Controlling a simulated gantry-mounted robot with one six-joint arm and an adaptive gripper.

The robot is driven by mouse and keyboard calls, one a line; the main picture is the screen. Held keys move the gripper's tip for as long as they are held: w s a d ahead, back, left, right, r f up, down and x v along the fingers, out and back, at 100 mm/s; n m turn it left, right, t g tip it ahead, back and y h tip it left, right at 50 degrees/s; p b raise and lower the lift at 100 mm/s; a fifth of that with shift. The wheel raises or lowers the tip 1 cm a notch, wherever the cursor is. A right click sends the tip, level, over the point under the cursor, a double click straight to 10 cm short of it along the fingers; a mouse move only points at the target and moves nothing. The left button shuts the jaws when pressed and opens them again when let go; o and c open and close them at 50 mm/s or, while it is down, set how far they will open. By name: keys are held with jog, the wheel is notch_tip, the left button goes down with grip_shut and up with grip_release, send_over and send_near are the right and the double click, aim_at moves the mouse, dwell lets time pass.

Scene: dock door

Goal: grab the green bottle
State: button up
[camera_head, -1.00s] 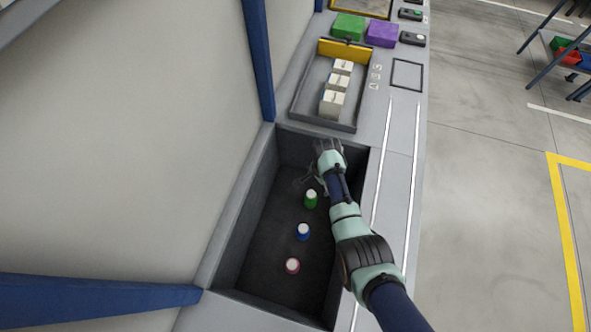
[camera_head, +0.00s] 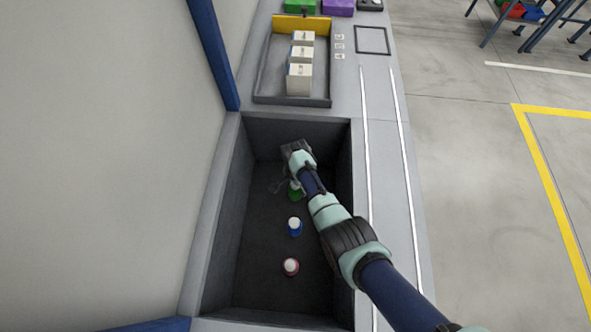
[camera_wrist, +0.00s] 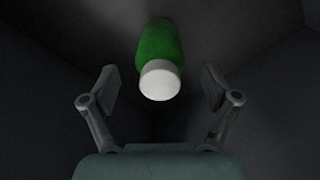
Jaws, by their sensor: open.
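The green bottle (camera_head: 296,192) with a white cap stands in the dark recessed bin (camera_head: 262,262). My arm partly hides it in the head view. In the wrist view the green bottle (camera_wrist: 159,58) is ahead of my gripper, its white cap nearest, roughly midway between the fingers. My gripper (camera_wrist: 159,90) is open, with one finger on each side of the cap and a gap to both. In the head view my gripper (camera_head: 283,186) is inside the bin beside the green bottle. Whether the fingers reach past the cap I cannot tell.
A blue bottle (camera_head: 295,227) and a red bottle (camera_head: 291,267) stand in the bin nearer the bottom of the picture. The bin walls close in around my gripper. A tray (camera_head: 262,98) with white boxes (camera_head: 300,70) lies beyond the bin.

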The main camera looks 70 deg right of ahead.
notch_tip(320, 180, down, 2)
jog(key=shift+f+b, duration=0.2)
jog(key=shift+b, duration=0.1)
jog(key=shift+r, duration=0.15)
jog(key=shift+c, duration=0.3)
jog(key=c, duration=1.4)
jog(key=shift+r, duration=0.1)
notch_tip(320, 180, up, 20)
jog(key=p, duration=1)
jog(key=shift+p, duration=0.3)
